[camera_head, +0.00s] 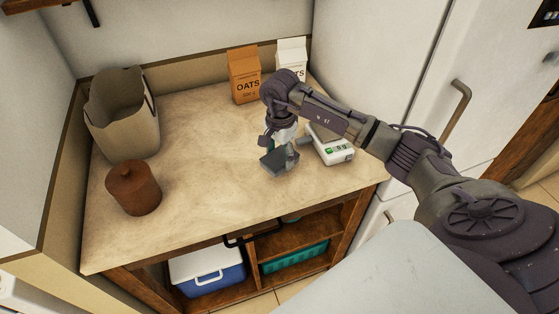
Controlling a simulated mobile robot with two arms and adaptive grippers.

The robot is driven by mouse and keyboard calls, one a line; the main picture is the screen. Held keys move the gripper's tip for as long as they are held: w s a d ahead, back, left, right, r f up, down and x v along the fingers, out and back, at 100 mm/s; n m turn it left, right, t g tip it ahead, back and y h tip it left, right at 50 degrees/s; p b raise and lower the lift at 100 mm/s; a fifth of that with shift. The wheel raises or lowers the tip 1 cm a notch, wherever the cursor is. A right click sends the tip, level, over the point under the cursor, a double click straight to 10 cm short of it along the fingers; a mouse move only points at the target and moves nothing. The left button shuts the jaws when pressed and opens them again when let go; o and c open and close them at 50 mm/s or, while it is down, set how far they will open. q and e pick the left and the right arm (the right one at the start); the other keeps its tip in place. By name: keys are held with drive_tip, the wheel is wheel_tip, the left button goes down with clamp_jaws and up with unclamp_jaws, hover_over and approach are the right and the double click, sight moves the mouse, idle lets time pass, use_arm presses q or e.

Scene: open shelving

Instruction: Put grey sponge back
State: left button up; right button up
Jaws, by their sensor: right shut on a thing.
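The grey sponge (274,163) is a small dark grey block on or just above the counter, right of its middle; I cannot tell if it touches the surface. My right gripper (281,157) comes down over it from above and is shut on it. Part of the sponge is hidden by the fingers. My right arm reaches in from the right side. My left gripper is not in view.
A white device with a green display (332,146) stands close right of the gripper. An orange oats carton (244,76) and a white carton (292,55) stand at the back. A paper bag (122,125) and a brown canister (134,188) stand left. The counter's middle (205,150) is clear.

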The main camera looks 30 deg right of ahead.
sight(280, 158)
drive_tip(key=shift+s+f+p, duration=0.1)
drive_tip(key=shift+f+p, duration=0.2)
drive_tip(key=shift+f, duration=0.35)
wheel_tip(280, 158, down, 2)
drive_tip(key=shift+f+p, duration=0.25)
drive_tip(key=shift+p, duration=0.2)
drive_tip(key=shift+f, duration=0.2)
drive_tip(key=o, duration=1.1)
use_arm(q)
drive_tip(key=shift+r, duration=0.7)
use_arm(e)
drive_tip(key=shift+r+b, duration=0.3)
drive_tip(key=shift+r, duration=0.2)
use_arm(q)
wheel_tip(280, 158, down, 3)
drive_tip(key=b, duration=0.2)
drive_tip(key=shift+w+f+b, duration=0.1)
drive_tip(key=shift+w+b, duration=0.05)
drive_tip(key=shift+b, duration=0.25)
use_arm(e)
wheel_tip(280, 158, up, 11)
drive_tip(key=shift+r, duration=0.1)
